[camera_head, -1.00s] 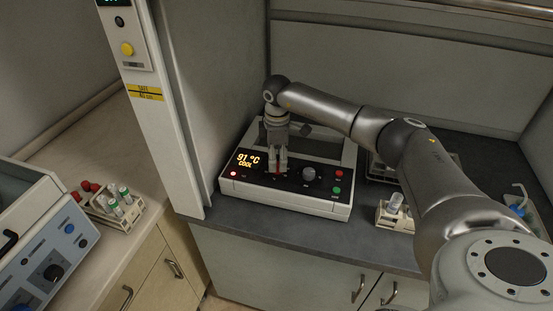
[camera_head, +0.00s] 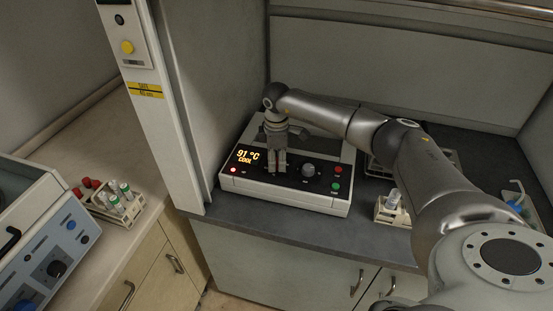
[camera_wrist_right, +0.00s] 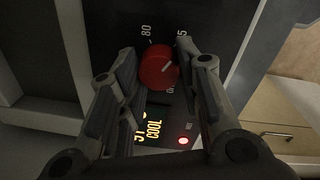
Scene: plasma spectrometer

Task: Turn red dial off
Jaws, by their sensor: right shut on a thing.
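The red dial (camera_wrist_right: 158,68) shows between my right fingers in the wrist view, its white pointer line slanting to the upper right. Scale labels including an "80" are beside it; other labels are partly covered. In the head view my right gripper (camera_head: 277,170) comes down on the front panel of the white instrument (camera_head: 285,192), shut on the dial and largely hiding it. The left gripper is not in view.
Right of the gripper are a grey knob (camera_head: 308,170), a red button (camera_head: 338,170) and a green button (camera_head: 336,187). A vial rack (camera_head: 392,211) stands to the right on the dark bench. Another rack (camera_head: 116,206) and a blue-grey instrument (camera_head: 40,258) are at left.

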